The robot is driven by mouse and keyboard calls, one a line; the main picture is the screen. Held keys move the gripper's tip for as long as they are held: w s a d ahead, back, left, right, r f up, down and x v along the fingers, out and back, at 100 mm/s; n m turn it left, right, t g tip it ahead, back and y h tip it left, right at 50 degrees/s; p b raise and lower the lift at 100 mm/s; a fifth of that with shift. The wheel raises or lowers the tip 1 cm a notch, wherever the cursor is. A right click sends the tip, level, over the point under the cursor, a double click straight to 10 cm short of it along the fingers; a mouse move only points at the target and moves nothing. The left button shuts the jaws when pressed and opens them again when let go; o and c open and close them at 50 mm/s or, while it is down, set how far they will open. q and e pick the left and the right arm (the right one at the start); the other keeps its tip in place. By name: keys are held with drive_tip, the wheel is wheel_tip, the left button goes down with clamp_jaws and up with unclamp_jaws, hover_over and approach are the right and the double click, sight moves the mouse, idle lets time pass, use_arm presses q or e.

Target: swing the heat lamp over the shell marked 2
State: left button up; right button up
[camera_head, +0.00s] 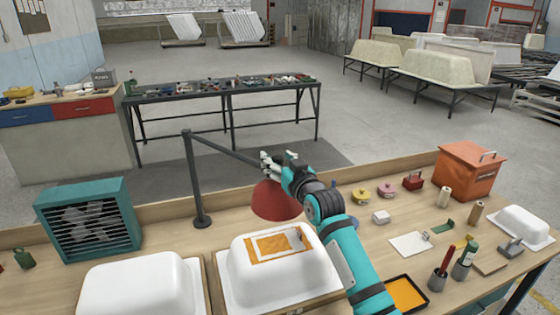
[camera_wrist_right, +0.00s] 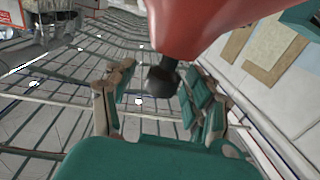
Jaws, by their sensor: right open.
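The heat lamp has a red shade (camera_head: 276,201) on a dark arm from a black post (camera_head: 195,180) at the back of the bench. The shade hangs above the back part of the middle white shell (camera_head: 322,272), which has orange-brown patches on top. Another white shell (camera_head: 140,285) sits to its left. I cannot read a number on either shell. My right gripper (camera_head: 272,163) is at the lamp's top. In the wrist view the right gripper (camera_wrist_right: 160,88) is open, with a black knob (camera_wrist_right: 163,80) of the lamp between its fingers. My left gripper is out of view.
A teal fan heater (camera_head: 90,220) stands at the left back of the bench. An orange box (camera_head: 470,170), an orange-filled tray (camera_head: 405,293) and several small tools lie on the right. A small white shell (camera_head: 522,228) is at the far right.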

drive_tip(key=shift+a, duration=0.15)
drive_tip(key=shift+s, duration=0.1)
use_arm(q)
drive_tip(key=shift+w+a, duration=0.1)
use_arm(e)
drive_tip(key=v, duration=1.2)
